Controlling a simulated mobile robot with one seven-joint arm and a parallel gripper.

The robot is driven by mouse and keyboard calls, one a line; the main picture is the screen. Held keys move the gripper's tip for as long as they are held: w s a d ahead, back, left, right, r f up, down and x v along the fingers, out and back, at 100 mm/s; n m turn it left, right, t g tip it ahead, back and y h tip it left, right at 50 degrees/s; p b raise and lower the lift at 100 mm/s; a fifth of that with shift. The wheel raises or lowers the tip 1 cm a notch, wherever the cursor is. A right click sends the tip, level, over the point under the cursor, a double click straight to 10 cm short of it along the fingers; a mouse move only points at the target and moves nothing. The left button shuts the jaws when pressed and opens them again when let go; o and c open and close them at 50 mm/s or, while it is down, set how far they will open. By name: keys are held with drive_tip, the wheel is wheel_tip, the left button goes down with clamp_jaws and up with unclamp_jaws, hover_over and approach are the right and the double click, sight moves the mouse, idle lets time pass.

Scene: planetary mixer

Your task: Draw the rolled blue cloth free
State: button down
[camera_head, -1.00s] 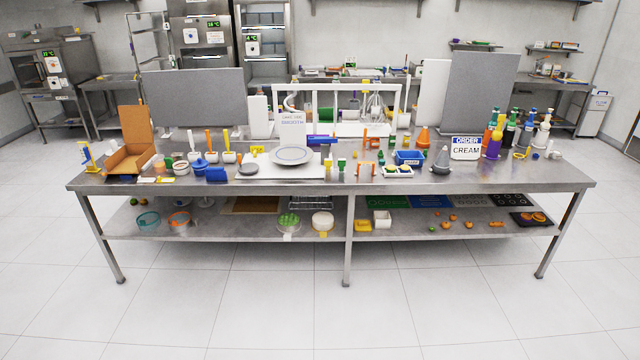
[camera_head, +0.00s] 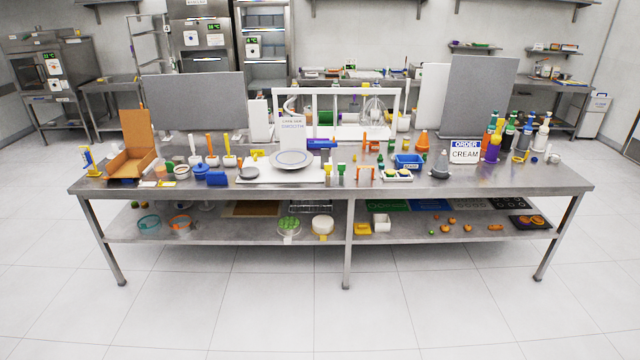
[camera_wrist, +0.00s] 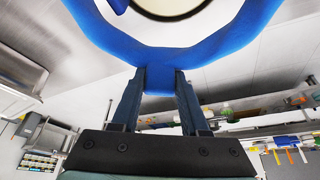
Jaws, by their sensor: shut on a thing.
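My gripper (camera_wrist: 160,76) is shut on the squared tab of a thick blue ring-shaped thing (camera_wrist: 225,42) in the wrist view. The ring curves away at the top of the picture, partly out of frame. I cannot tell whether it is the rolled blue cloth. In the head view a small blue roll-like thing (camera_head: 321,144) lies on the steel table (camera_head: 400,191) behind the white plate (camera_head: 291,159). It is too small to tell whether it is the cloth. My gripper does not show in the head view.
The table is crowded. A white frame (camera_head: 337,92) and grey panels (camera_head: 200,101) stand at its back. A cream sign (camera_head: 465,152) and several bottles stand at the right, a cardboard box (camera_head: 133,163) at the left. The floor in front is clear.

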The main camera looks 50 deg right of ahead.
drive_tip(key=shift+r, duration=0.3)
drive_tip(key=shift+r+p, duration=0.5)
drive_tip(key=shift+p, duration=0.05)
drive_tip(key=shift+r, duration=0.1)
drive_tip(key=shift+r, duration=1.9)
drive_tip(key=shift+f+b, duration=0.15)
drive_tip(key=shift+b, duration=0.2)
